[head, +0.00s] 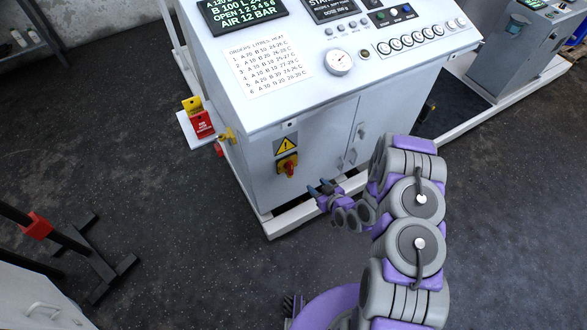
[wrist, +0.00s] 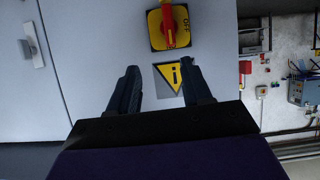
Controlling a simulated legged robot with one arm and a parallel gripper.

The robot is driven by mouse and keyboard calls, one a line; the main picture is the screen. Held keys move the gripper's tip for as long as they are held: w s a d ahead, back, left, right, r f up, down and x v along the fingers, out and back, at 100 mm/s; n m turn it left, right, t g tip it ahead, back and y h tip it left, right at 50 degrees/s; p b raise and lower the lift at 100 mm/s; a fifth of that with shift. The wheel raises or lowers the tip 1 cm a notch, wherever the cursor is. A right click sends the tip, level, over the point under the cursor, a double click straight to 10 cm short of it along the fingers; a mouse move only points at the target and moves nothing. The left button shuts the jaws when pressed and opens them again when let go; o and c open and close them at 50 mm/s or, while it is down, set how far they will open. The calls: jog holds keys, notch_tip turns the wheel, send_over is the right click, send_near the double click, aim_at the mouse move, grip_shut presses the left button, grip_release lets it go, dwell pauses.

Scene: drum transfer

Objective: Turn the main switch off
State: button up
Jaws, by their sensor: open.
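The main switch (head: 288,166) is a red handle on a yellow plate, low on the left of the white cabinet's front. A yellow warning triangle label (head: 286,145) is above it. My gripper (head: 318,187) is open and empty, to the right of the switch and a little below it, apart from it. In the wrist view, which is upside down, the switch (wrist: 168,25) is at the top, its red handle upright in the picture. The word OFF shows at the plate's side. My gripper (wrist: 160,68) spreads its two dark fingers below the switch, around the warning label (wrist: 172,77).
The white cabinet (head: 320,140) has a sloped panel with screens, a gauge (head: 339,62) and several round knobs. A black stand (head: 75,250) is at the lower left. The floor in front is clear.

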jog(key=s+a, duration=0.1)
jog(key=b, duration=0.4)
send_near(292, 168)
jog(key=shift+t, duration=0.4)
jog(key=x, duration=0.5)
jog(key=f+x, duration=0.1)
jog(key=x, duration=0.2)
jog(key=shift+s+a+f, duration=0.1)
jog(key=shift+s+a, duration=0.05)
jog(key=shift+s, duration=0.05)
jog(key=shift+w+a+f+b, duration=0.1)
jog(key=shift+w+a+b, duration=0.2)
jog(key=shift+w, duration=0.3)
jog(key=shift+y, duration=0.3)
grip_shut()
